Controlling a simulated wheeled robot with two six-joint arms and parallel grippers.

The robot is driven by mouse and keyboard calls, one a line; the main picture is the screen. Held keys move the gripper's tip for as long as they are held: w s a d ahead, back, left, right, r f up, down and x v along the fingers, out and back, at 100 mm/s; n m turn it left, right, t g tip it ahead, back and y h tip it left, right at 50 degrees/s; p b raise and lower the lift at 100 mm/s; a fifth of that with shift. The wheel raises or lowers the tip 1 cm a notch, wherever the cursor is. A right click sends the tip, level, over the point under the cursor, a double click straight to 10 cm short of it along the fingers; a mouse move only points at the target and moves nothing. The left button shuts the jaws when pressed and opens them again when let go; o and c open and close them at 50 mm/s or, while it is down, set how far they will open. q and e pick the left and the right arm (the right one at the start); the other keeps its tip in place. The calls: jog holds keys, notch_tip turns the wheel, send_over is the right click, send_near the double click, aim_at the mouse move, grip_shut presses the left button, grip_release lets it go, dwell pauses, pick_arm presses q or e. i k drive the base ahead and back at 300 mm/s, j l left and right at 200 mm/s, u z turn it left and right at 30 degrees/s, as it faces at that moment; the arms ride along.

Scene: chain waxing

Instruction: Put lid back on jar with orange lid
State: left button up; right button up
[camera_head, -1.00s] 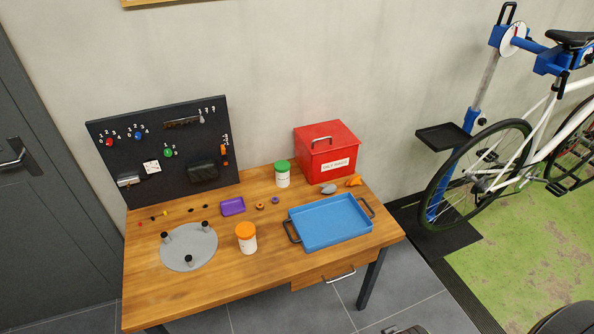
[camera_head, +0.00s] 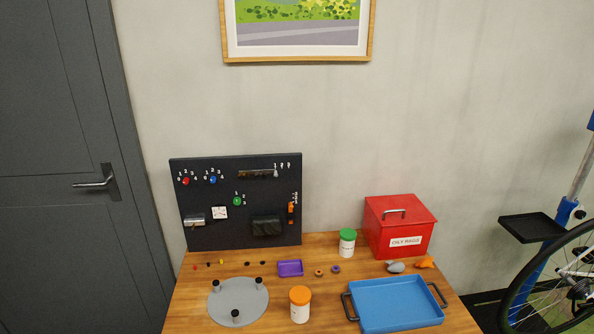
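The white jar (camera_head: 300,313) stands upright near the front middle of the wooden table. The orange lid (camera_head: 300,295) shows on top of it; I cannot tell whether it is seated or loose. A second white jar (camera_head: 347,250) with a green lid (camera_head: 347,235) stands farther back, left of the red box. Neither of my grippers is in view.
A grey disc (camera_head: 237,312) with black posts lies left of the orange-lidded jar. A blue tray (camera_head: 398,303) with handles lies to its right. A purple tray (camera_head: 290,269), small rings, a red box (camera_head: 399,226) and a black pegboard (camera_head: 238,230) stand behind. Bare wood surrounds the jar.

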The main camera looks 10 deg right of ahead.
aim_at(299, 314)
jog(key=l+u, duration=0.85)
jog(key=u, duration=0.2)
jog(key=k+l, duration=0.1)
jog(key=l, duration=0.25)
jog(key=k+l, duration=0.1)
jog(key=l, duration=0.25)
jog(key=k+l+u, duration=0.1)
jog(key=l, duration=0.25)
jog(key=k+l, duration=0.1)
jog(key=l, duration=0.25)
